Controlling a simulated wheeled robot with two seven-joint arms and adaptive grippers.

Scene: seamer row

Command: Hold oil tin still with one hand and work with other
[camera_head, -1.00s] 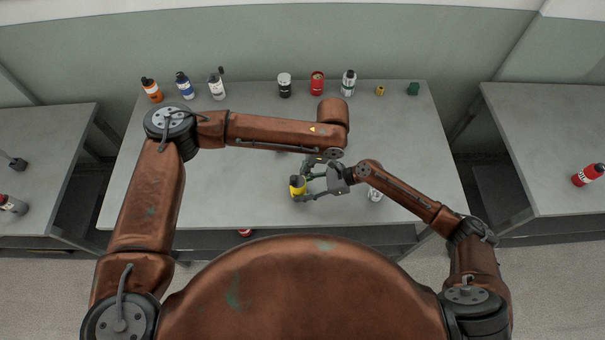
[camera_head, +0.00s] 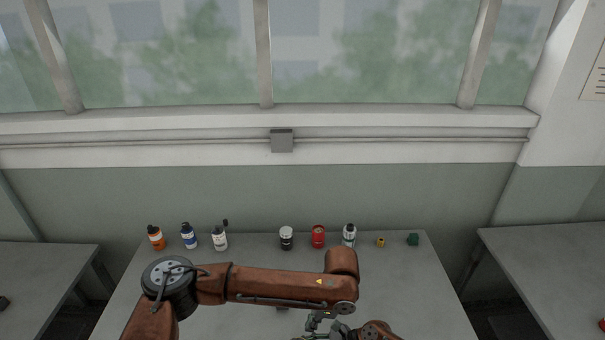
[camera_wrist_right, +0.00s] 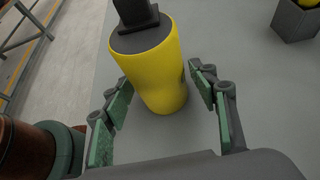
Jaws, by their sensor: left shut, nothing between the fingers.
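The oil tin, a yellow cylinder (camera_wrist_right: 155,65) with a dark top, stands on the grey table between the fingers of my right gripper (camera_wrist_right: 160,108) in the right wrist view. The fingers with green pads are spread, with a visible gap at the right one. A black block (camera_wrist_right: 135,12) is over the tin's top; I cannot tell whether it is a cap or another part. My left gripper (camera_head: 318,322) shows at the bottom of the head view, below my left forearm, shut and partly cut off. The tin is out of the head view.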

